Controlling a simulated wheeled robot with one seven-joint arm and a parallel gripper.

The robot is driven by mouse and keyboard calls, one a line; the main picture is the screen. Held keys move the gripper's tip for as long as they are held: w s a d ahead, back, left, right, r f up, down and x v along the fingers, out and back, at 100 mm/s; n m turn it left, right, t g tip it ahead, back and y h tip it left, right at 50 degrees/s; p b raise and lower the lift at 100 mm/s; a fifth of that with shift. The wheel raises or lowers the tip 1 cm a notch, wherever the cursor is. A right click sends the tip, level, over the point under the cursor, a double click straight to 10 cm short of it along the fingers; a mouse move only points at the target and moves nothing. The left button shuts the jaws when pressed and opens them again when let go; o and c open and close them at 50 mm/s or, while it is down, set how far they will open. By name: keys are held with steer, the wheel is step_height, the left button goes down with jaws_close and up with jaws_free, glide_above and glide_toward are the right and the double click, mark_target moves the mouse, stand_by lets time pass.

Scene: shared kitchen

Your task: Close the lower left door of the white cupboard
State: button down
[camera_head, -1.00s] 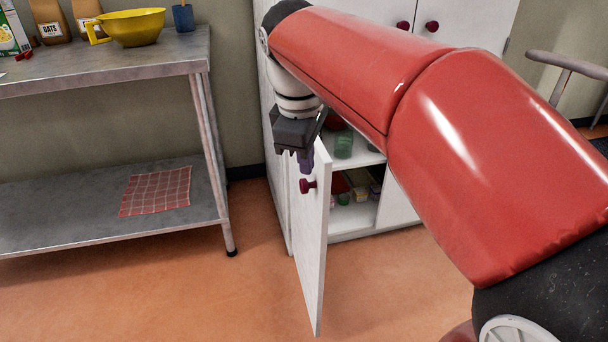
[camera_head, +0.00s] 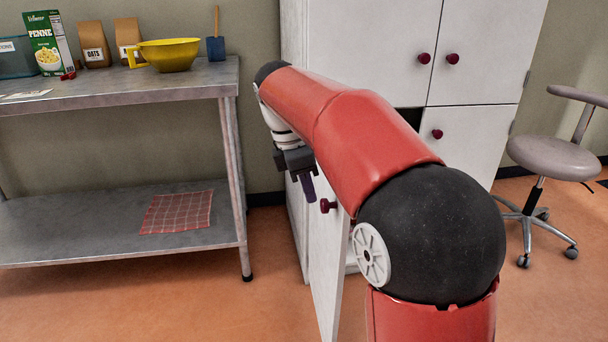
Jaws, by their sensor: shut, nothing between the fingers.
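The white cupboard (camera_head: 370,35) stands behind my red arm. Its lower left door (camera_head: 325,262) stands open, swung out toward me, with a dark red knob (camera_head: 327,206) near its top. My gripper (camera_head: 307,186) is shut and empty. It points down at the left, outer side of the door, close to the door's top and just left of the knob. I cannot tell whether it touches the door. My arm hides most of the cupboard's lower opening and part of the door. The lower right door (camera_head: 465,140) is closed.
A metal table (camera_head: 150,88) stands close on the left, with a yellow bowl (camera_head: 170,54), packages and a blue spatula on top. A checked cloth (camera_head: 178,212) lies on its lower shelf. A grey swivel chair (camera_head: 552,158) stands at the right. Orange floor lies between table and door.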

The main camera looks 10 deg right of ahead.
steer(key=shift+s+d+f, duration=0.1)
steer(key=shift+d+f, duration=0.25)
steer(key=shift+d, duration=0.4)
steer(key=shift+w+d+f, duration=0.1)
steer(key=shift+d+f, duration=0.3)
steer(key=shift+d, duration=0.4)
steer(key=shift+s+d+f, duration=0.1)
steer(key=shift+d+f, duration=0.25)
steer(key=shift+d, duration=0.4)
steer(key=shift+d, duration=0.1)
